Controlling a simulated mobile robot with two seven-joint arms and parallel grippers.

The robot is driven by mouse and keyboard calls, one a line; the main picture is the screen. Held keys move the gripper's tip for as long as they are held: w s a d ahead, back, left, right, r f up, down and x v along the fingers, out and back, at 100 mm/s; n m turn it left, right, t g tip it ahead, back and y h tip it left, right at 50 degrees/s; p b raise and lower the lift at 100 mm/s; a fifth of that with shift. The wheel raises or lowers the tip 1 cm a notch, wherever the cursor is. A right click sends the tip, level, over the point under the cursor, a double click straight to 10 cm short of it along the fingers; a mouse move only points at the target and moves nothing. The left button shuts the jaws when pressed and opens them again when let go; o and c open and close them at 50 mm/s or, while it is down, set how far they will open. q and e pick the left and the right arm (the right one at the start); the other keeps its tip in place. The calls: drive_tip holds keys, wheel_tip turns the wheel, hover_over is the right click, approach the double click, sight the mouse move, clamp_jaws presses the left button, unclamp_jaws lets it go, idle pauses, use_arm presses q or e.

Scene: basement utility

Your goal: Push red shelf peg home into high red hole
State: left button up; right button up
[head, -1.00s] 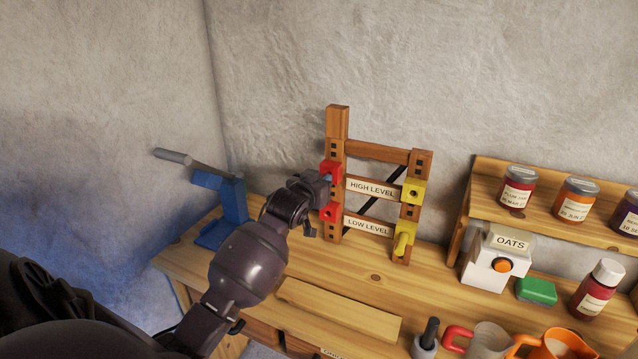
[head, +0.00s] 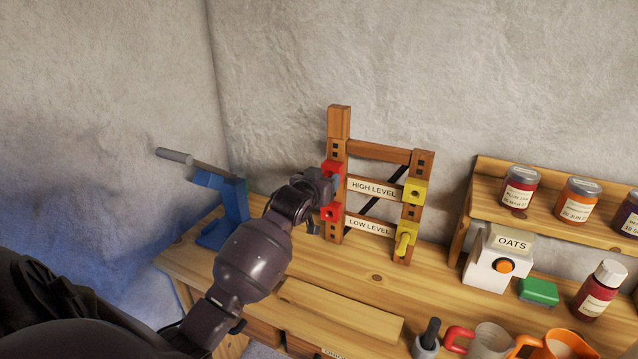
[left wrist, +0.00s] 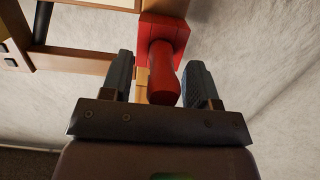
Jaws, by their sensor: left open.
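A wooden frame (head: 339,121) stands upright at the back of the bench. Its left post carries a high red block (head: 333,167) and a low red block (head: 328,213). My left gripper (head: 327,186) is at the high red block, beside the HIGH LEVEL label (head: 373,188), and hides part of it. In the left wrist view, the red peg (left wrist: 163,80) sticks out of the red block (left wrist: 164,32) toward my palm. The fingers are open on either side of the peg, with gaps. How deep the peg sits is hidden. My right gripper is not in view.
The right post has a high yellow block (head: 414,192) and a yellow peg (head: 404,241) lower down. A blue tool with a lever (head: 228,208) stands left of my arm. A jar shelf (head: 481,187), oats box (head: 494,260) and mugs (head: 490,341) are at right.

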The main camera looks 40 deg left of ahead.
use_arm(q)
drive_tip(key=b+v, duration=0.1)
drive_tip(key=v, duration=0.9)
drive_tip(key=shift+s+d, duration=0.15)
drive_tip(key=shift+s, duration=0.2)
idle(0.3)
drive_tip(key=s+d+f+m+h, duration=0.1)
drive_tip(key=s+d+f+m, duration=0.15)
drive_tip(key=d+f, duration=0.4)
drive_tip(key=s+d+f+m+h, duration=0.2)
drive_tip(key=s+d+f, duration=0.1)
drive_tip(key=f, duration=0.6)
drive_tip(key=s+d+f+g+b, duration=0.1)
drive_tip(key=s+d+f+g, duration=0.1)
drive_tip(key=s+f, duration=0.5)
drive_tip(key=s+d+f+g+b, duration=0.1)
drive_tip(key=s+d+f, duration=0.3)
drive_tip(key=s+f, duration=0.4)
drive_tip(key=shift+s+n+g, duration=0.35)
drive_tip(key=shift+s+g, duration=0.25)
drive_tip(key=shift+s, duration=0.05)
